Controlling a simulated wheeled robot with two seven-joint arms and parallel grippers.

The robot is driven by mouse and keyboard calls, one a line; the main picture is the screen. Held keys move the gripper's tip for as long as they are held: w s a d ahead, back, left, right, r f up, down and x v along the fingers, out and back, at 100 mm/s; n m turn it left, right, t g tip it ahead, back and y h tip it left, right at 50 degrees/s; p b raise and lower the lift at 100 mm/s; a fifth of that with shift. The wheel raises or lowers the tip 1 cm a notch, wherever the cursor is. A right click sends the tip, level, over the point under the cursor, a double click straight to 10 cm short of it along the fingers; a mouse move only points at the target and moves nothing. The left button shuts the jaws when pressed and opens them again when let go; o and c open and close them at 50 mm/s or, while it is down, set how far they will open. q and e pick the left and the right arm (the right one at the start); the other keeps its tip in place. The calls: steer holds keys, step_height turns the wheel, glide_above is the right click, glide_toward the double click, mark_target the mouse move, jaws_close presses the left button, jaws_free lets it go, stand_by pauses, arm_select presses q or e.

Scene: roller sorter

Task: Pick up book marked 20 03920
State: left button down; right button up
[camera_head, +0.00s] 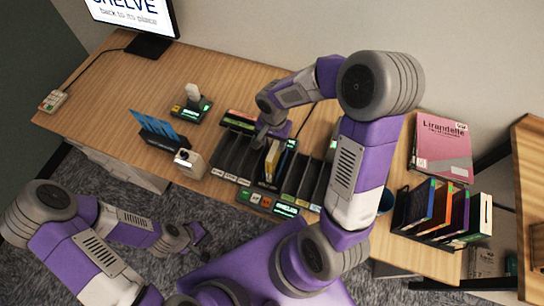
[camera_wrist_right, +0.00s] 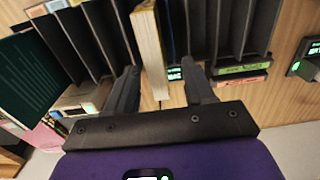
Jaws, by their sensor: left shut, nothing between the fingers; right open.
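A thin book with cream page edges (camera_head: 271,161) stands upright in a slot of the dark sorter (camera_head: 232,152) on the desk. Its marking is not legible, so I cannot tell if it is 20 03920. My right gripper (camera_head: 269,132) is over the sorter's far side, just beyond this book. In the right wrist view the right gripper (camera_wrist_right: 164,76) is open, with the book (camera_wrist_right: 148,45) between its finger lines; no grip on it shows. My left gripper (camera_head: 198,238) is shut and empty, off the desk's front edge.
A rack of several books (camera_head: 432,212) and a pink book (camera_head: 443,148) are at the right. A scanner-like device (camera_head: 191,108), a blue file holder (camera_head: 158,132) and a white box-like item (camera_head: 190,162) are left of the sorter. A monitor (camera_head: 130,18) stands at the back left.

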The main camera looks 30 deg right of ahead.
mark_target(274, 160)
steer(key=f, duration=0.4)
steer(key=s+f, duration=0.1)
steer(key=shift+f+b, duration=0.35)
steer(key=shift+f, duration=0.45)
steer(key=shift+a+r, duration=0.1)
jaws_close()
